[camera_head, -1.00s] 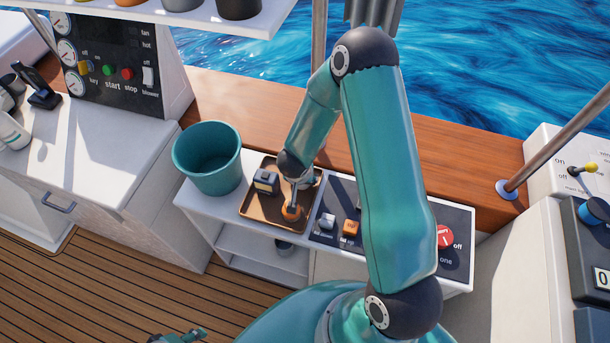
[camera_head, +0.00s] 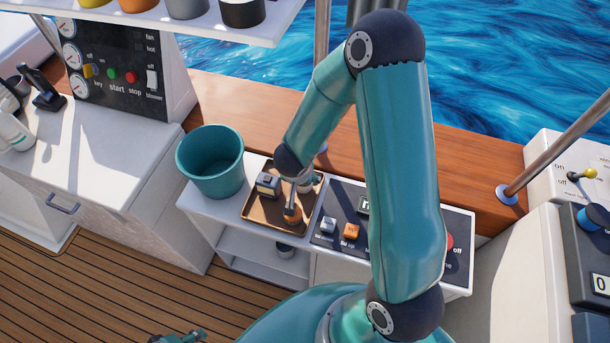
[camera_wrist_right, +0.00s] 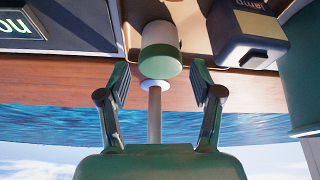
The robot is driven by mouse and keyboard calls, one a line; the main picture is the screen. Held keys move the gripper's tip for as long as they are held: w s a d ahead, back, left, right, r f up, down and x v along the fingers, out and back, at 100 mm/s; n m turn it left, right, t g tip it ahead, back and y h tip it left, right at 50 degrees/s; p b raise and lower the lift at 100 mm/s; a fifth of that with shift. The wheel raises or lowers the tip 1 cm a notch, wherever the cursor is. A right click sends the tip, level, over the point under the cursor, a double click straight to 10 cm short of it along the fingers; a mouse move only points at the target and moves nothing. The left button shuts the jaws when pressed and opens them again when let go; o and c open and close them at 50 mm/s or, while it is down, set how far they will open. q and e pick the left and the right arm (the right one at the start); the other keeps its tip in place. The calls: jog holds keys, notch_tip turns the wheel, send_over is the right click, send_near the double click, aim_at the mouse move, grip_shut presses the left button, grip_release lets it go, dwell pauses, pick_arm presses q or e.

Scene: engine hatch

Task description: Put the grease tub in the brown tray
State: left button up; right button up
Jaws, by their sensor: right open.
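In the right wrist view, a white tub with a green end (camera_wrist_right: 160,62), which looks like the grease tub, stands between and just beyond the fingertips of my right gripper (camera_wrist_right: 155,75). The fingers are spread, with gaps on both sides of it. The brown tray (camera_wrist_right: 197,28) lies beside it there; whether the tub rests fully inside cannot be told. In the head view the brown tray (camera_head: 256,217) lies on the white bench, with my right gripper (camera_head: 300,190) low over its right part. The tub is not clear there. Part of my left gripper (camera_head: 180,337) shows at the bottom edge.
A grey box (camera_head: 267,184) sits in the tray's left part; a small orange round thing (camera_head: 292,216) shows near its front. A teal bucket (camera_head: 210,165) stands left of the tray. A dark switch panel (camera_head: 328,240) lies right. A metal post (camera_head: 322,80) rises behind.

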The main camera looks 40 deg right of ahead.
jog(key=p+v, duration=0.1)
jog(key=v, duration=0.4)
jog(key=shift+s, duration=0.15)
dwell(0.3)
